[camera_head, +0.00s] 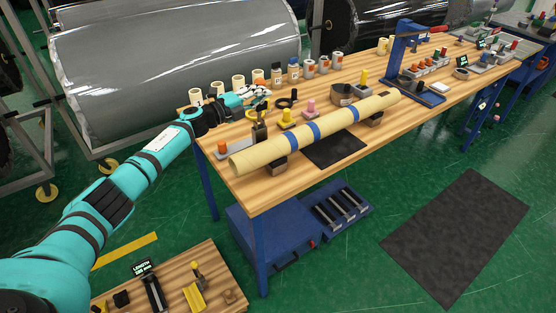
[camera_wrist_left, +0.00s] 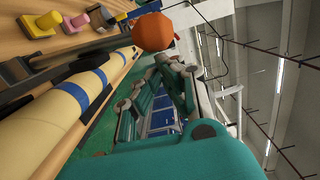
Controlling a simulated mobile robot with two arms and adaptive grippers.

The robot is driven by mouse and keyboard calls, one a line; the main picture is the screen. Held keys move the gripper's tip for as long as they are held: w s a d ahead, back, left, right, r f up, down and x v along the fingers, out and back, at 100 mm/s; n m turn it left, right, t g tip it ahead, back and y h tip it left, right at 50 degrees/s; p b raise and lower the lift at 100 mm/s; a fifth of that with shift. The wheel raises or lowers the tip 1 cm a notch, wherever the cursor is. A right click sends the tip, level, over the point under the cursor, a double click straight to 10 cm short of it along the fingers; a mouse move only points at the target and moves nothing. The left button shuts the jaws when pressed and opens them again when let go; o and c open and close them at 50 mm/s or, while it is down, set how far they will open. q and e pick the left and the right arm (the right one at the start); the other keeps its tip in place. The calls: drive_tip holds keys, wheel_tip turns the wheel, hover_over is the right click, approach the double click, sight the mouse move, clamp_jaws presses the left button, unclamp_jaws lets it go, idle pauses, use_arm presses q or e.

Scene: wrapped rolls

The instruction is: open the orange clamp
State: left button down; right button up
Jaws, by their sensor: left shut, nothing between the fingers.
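The orange clamp shows in the left wrist view as a dark bar (camera_wrist_left: 65,57) that appears to end in a large orange knob (camera_wrist_left: 152,32). My left gripper (camera_head: 262,93) is shut and empty above the table, just over the clamp. In the left wrist view its linkage (camera_wrist_left: 172,82) lies close to the knob; I cannot tell whether they touch. My right gripper is not in view.
A long cream roll with blue bands (camera_head: 313,131) lies along the table (camera_head: 235,192) beside the clamp. Bottles and small rolls line the back edge.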

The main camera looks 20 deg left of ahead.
use_arm(q)
drive_tip(key=shift+w+a+r, duration=0.2)
drive_tip(key=shift+w+a, duration=0.15)
drive_tip(key=shift+a, duration=0.15)
drive_tip(key=shift+w+a+r, duration=0.2)
drive_tip(key=shift+w+a, duration=0.15)
drive_tip(key=shift+a, duration=0.1)
drive_tip(key=shift+a, duration=0.1)
